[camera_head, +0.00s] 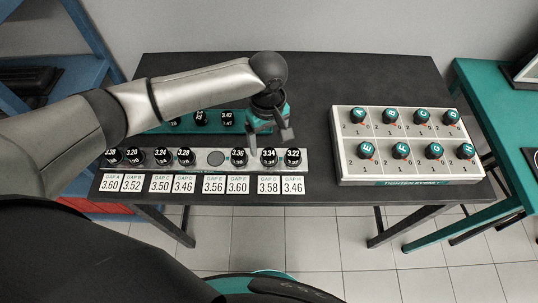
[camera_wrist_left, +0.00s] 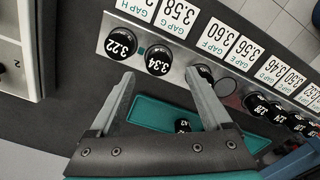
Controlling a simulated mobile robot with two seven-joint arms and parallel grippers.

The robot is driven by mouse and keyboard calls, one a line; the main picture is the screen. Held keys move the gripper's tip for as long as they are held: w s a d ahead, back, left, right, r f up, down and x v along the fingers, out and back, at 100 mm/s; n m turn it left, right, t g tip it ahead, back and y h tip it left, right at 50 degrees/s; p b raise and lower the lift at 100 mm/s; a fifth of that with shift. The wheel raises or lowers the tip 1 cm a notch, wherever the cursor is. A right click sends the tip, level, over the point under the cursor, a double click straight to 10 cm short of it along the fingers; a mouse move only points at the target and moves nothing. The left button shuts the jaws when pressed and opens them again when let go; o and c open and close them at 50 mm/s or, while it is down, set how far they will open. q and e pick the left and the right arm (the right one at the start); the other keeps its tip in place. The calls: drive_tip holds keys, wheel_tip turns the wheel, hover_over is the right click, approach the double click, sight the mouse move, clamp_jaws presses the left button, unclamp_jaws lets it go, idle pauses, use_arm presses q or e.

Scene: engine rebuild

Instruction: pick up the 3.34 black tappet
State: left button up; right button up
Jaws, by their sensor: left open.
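The 3.34 black tappet (camera_head: 268,157) is a small round black piece in the light metal strip (camera_head: 226,168), second from the right end of the row. It also shows in the left wrist view (camera_wrist_left: 159,61). My left gripper (camera_head: 268,142) is open and empty, pointing down over the right part of the strip. In the left wrist view its fingertips (camera_wrist_left: 160,75) appear on either side of the 3.34 tappet; I cannot tell their exact height above it. My right gripper is not in view.
The 3.22 tappet (camera_head: 293,157) and the 3.36 tappet (camera_head: 238,156) flank it closely. An empty hole (camera_head: 216,158) lies farther left. A teal tray (camera_head: 160,127) with more tappets sits behind. White gap cards (camera_head: 214,184) lie in front. A white box (camera_head: 408,172) with lettered knobs stands right.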

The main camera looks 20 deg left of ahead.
sight(269, 153)
use_arm(q)
wheel_tip(269, 153, down, 5)
drive_tip(key=shift+d+f+b, duration=0.1)
drive_tip(key=shift+b, duration=0.35)
drive_tip(key=shift+c, duration=0.3)
clamp_jaws()
